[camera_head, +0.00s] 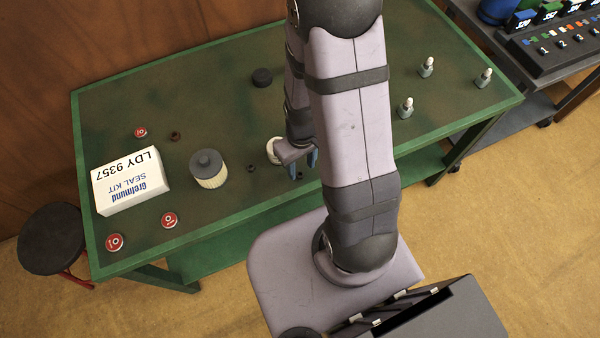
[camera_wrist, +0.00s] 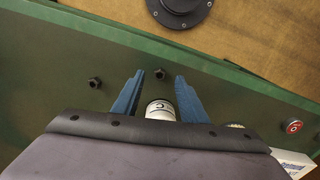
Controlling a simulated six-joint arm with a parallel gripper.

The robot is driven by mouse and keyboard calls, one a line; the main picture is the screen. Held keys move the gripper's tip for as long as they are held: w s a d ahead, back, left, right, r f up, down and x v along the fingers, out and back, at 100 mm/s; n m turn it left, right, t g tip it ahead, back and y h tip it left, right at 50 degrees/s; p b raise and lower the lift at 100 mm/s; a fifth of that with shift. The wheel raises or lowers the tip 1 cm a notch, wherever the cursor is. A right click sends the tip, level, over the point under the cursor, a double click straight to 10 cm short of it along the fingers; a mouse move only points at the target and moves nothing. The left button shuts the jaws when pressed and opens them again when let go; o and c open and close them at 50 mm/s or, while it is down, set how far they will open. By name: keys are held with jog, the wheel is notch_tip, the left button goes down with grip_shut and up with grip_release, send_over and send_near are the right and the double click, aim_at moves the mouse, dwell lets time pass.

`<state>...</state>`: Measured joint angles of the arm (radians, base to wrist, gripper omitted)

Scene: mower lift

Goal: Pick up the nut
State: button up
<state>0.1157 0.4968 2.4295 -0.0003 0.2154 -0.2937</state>
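Two small dark nuts lie on the green table. In the wrist view one nut (camera_wrist: 160,74) shows between the tips of my gripper (camera_wrist: 159,77), and the other nut (camera_wrist: 95,83) lies left of the left finger. In the head view I see a nut (camera_head: 251,168) left of my gripper (camera_head: 313,160) and another nut (camera_head: 299,175) close by it. My gripper's blue fingers are apart, with nothing held. How high the tips are above the table is hard to tell.
A white cylinder (camera_wrist: 160,110) stands between the fingers in the wrist view, partly hidden. A pale filter (camera_head: 210,170), a seal kit box (camera_head: 130,181), red caps (camera_head: 169,220), a brown ring (camera_head: 176,136) and a black disc (camera_head: 262,77) stand left and behind.

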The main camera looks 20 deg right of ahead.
aim_at(301, 175)
jog(key=shift+w+f+p, duration=0.1)
jog(key=shift+f+p, duration=0.25)
jog(key=shift+f, duration=1.55)
grip_shut()
